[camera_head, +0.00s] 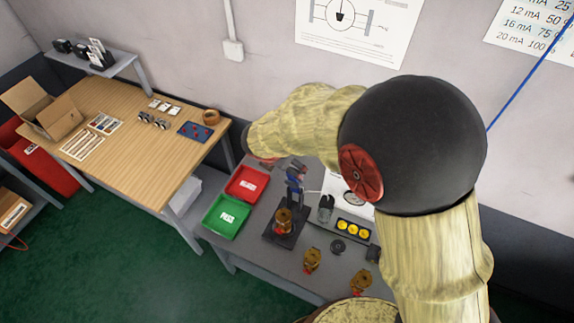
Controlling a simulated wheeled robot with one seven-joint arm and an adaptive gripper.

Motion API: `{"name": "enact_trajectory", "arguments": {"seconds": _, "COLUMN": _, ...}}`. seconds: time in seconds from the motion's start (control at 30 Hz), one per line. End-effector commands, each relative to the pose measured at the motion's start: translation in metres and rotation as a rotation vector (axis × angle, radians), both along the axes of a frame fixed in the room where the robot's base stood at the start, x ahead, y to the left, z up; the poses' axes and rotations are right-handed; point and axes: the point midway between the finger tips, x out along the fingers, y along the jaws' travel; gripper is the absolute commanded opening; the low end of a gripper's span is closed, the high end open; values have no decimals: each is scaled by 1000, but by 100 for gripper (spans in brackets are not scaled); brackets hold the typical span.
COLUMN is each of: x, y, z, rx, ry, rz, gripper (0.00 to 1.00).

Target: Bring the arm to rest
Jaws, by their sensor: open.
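My arm, in a beige sleeve with a black elbow, rises from the lower right and reaches left above the grey bench (262,258). I cannot make out my gripper; the far end of the sleeved forearm hangs over the bench's back left part and hides what is behind it. Below the forearm, a brass valve body (284,221) stands on a dark base plate, with a blue and dark device (294,183) just above it.
A red tray (247,183) and a green tray (226,216) stand at the bench's left. Brass parts (312,260) (361,281) stand in front, and a strip with yellow discs (353,229) lies behind. A wooden table (140,170) with an open carton (45,108) is left. Green floor is clear in front.

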Motion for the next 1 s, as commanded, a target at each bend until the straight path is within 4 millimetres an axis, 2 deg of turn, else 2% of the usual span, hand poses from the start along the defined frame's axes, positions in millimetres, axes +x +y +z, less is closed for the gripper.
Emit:
{"name": "enact_trajectory", "arguments": {"seconds": 0.67, "x": -1, "y": 0, "z": 2, "rx": 13, "ry": -5, "rz": -28, "gripper": 83}}
{"name": "enact_trajectory", "arguments": {"seconds": 0.77, "x": -3, "y": -3, "z": 1, "rx": 46, "ry": -16, "rz": -122, "gripper": 83}}
{"name": "enact_trajectory", "arguments": {"seconds": 0.83, "x": -13, "y": -9, "z": -4, "rx": 82, "ry": -12, "rz": -250, "gripper": 83}}
{"name": "enact_trajectory", "arguments": {"seconds": 0.93, "x": -43, "y": -24, "z": -14, "rx": 136, "ry": 6, "rz": -493, "gripper": 83}}
{"name": "enact_trajectory", "arguments": {"seconds": 1.0, "x": -64, "y": -35, "z": -9, "rx": 190, "ry": 2, "rz": -677, "gripper": 83}}
